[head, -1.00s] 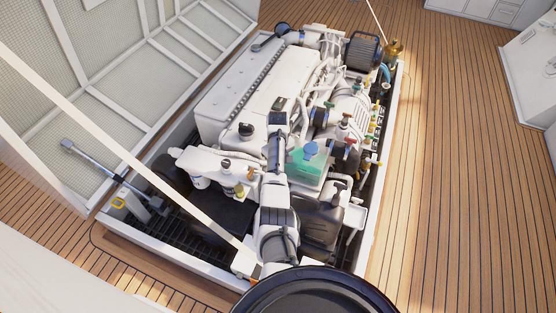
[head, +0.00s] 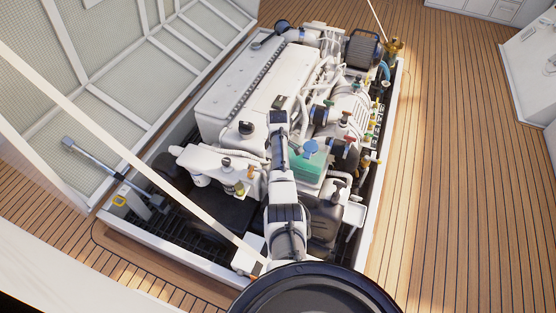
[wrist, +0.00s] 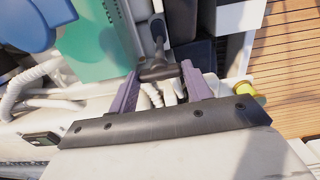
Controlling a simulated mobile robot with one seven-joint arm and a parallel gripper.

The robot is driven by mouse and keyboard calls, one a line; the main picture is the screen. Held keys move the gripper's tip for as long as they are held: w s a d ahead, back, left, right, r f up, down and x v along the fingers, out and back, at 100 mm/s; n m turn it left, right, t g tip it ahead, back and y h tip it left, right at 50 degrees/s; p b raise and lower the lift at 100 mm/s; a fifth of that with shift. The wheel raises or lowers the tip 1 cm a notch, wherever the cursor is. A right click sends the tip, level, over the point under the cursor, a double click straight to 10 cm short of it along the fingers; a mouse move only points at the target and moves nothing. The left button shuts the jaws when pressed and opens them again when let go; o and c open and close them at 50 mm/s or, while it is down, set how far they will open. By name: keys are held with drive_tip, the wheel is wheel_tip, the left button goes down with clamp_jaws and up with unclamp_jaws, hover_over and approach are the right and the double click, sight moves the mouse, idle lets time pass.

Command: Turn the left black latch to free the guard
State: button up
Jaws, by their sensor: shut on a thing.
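In the wrist view, a dark grey-black T-shaped latch handle (wrist: 158,73) lies crosswise between the purple fingertips of my gripper (wrist: 160,77). The gripper is shut on this handle. A short dark stem rises from the handle toward the top of the picture. In the head view my arm reaches up over the engine, and its links hide the gripper and the held latch. I cannot tell from these frames which part is the guard.
A green tank (head: 308,164) with a blue cap (head: 310,148) stands close right of my arm. Valves with coloured handles (head: 346,122) line the engine's right side. The wooden deck (head: 450,180) at right is clear.

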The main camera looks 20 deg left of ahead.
idle(0.3)
drive_tip(key=o, duration=1)
wheel_tip(320, 180, up, 14)
drive_tip(key=shift+f+b, duration=0.1)
drive_tip(key=shift+b, duration=0.45)
